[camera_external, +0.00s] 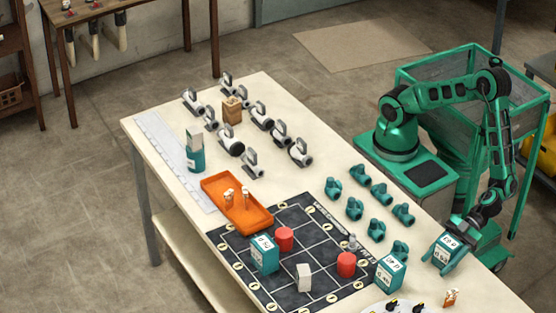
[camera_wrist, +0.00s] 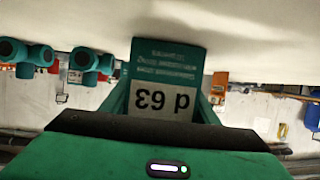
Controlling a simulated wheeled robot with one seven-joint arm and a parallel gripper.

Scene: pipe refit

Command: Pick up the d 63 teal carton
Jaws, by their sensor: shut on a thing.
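The d 63 teal carton (camera_wrist: 168,62) is between the fingers of my gripper (camera_wrist: 163,105) in the wrist view. Its white label reads "d 63" upside down, with smaller print above. In the external view my gripper (camera_external: 453,236) points down at the right edge of the table, shut on a teal carton (camera_external: 440,259) with a white label. I cannot tell whether the carton's underside touches the table. Two similar teal cartons stand on the table, one (camera_external: 389,274) just left of my gripper and one (camera_external: 264,257) on the dark grid mat.
The dark grid mat (camera_external: 299,226) also bears red cylinders (camera_external: 346,265) and a pale block (camera_external: 304,278). Several teal fittings (camera_external: 354,208) lie behind it. An orange tray (camera_external: 222,187) and grey-white valves (camera_external: 261,116) are farther left. A small orange-brown item (camera_external: 450,297) lies near my gripper.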

